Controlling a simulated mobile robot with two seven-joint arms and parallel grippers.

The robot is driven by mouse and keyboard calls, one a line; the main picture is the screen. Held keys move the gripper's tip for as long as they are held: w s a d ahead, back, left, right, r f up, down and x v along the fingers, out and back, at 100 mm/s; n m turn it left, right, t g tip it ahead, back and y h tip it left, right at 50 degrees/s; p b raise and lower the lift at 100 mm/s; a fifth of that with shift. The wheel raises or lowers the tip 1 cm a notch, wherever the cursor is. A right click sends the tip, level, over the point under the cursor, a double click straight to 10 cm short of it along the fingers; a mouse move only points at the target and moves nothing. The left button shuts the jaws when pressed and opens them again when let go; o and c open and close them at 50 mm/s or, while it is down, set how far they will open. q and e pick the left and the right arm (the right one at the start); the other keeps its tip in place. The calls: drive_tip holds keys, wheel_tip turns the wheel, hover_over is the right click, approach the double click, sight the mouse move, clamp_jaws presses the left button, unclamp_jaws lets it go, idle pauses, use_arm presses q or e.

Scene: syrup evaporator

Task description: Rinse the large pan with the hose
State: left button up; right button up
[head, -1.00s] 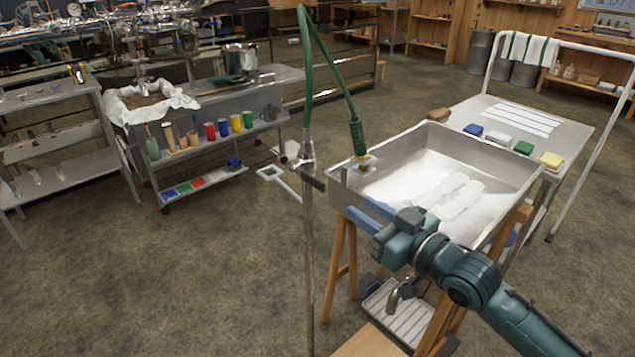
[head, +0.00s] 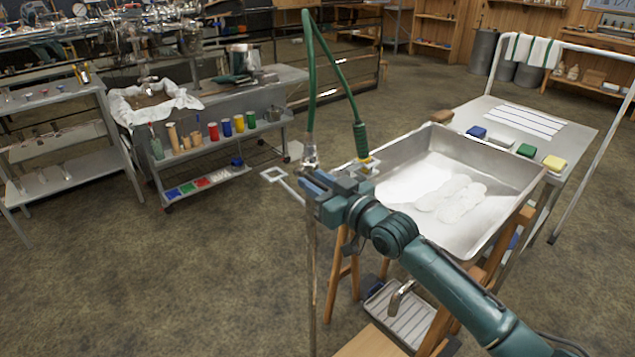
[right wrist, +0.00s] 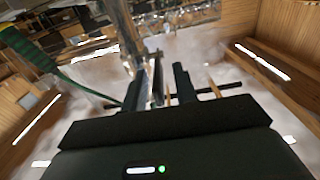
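The large pan (head: 505,220) is a wide metal tray on a wooden stand, with whitish patches on its floor. The green hose (head: 340,77) loops from the top of the upright standpipe (head: 311,270) down to a dark green nozzle (head: 361,140) hanging at the pan's far left corner. My right gripper (head: 312,184) is at the standpipe just below the hose joint and hides the dark lever there. In the right wrist view its fingers (right wrist: 168,85) look apart, with the shiny pipe (right wrist: 131,40) just beyond; contact cannot be told. My left gripper is out of view.
A side table (head: 575,130) behind the pan holds several coloured sponges. A cart (head: 250,150) with cups and brushes stands to the left. A drain grate with a spout (head: 405,310) lies below the pan. The floor at left is clear.

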drive_tip(key=shift+c, duration=0.3)
clamp_jaws()
idle(0.3)
